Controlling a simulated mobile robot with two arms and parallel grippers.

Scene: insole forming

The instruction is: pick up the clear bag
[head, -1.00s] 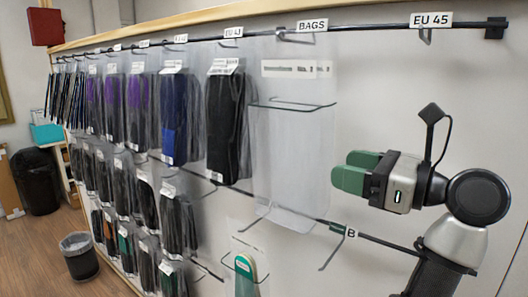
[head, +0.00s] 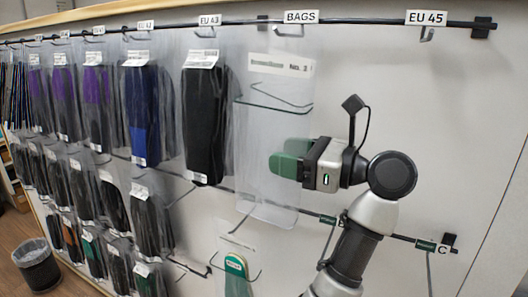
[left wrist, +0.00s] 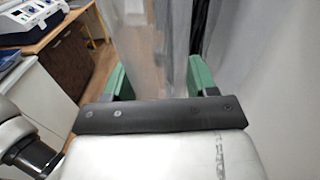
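The clear bag (head: 262,190) hangs empty under the BAGS label (head: 301,17), with a white printed header at its top. My left gripper (head: 287,155) is at the bag's right edge, about mid-height, and its green fingers overlap that edge in the head view. In the left wrist view the two fingers (left wrist: 160,78) stand apart, with translucent film, likely the clear bag (left wrist: 152,45), between them. The gripper is open. Whether either finger touches the film cannot be told. My right gripper is in neither view.
Several packed insoles, such as a black one (head: 204,120) under EU 43, hang close to the bag's left. A green insole pack (head: 236,270) hangs below. An empty hook (head: 427,35) is under EU 45. The wall right of my arm is clear.

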